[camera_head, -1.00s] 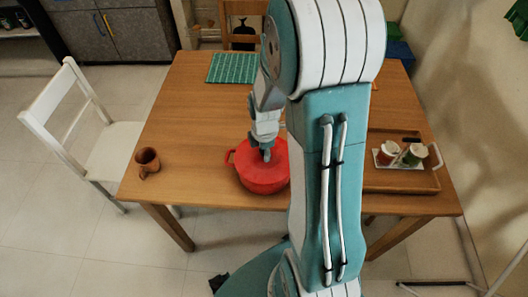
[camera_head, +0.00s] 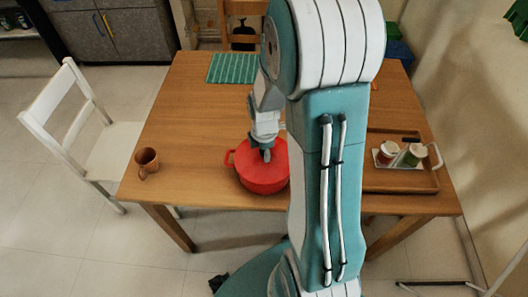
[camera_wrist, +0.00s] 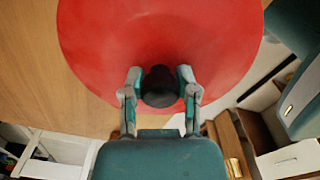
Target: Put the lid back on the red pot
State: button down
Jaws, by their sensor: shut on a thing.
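The red pot (camera_head: 264,184) stands near the front edge of the wooden table, with one side handle showing at its left. Its right side is hidden behind my arm. The red lid (camera_wrist: 160,35) fills the upper part of the wrist view and has a dark round knob (camera_wrist: 159,86). My gripper (camera_head: 262,154) points down over the pot; its two fingers (camera_wrist: 160,88) are shut on the knob from both sides. In the head view the lid appears level over the pot's rim. I cannot tell whether it is fully seated.
A brown clay mug (camera_head: 147,160) stands at the table's left. A wooden tray (camera_head: 395,181) with two small jars (camera_head: 400,153) lies at the right. A green striped mat (camera_head: 238,68) lies at the back. A white chair (camera_head: 85,125) stands left. The table between mug and mat is clear.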

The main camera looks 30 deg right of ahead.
jog(key=shift+f, duration=0.1)
dwell(0.7)
jog(key=shift+c, duration=1.5)
grip_release()
jog(key=o, duration=0.3)
jog(key=shift+r, duration=3.5)
grip_shut()
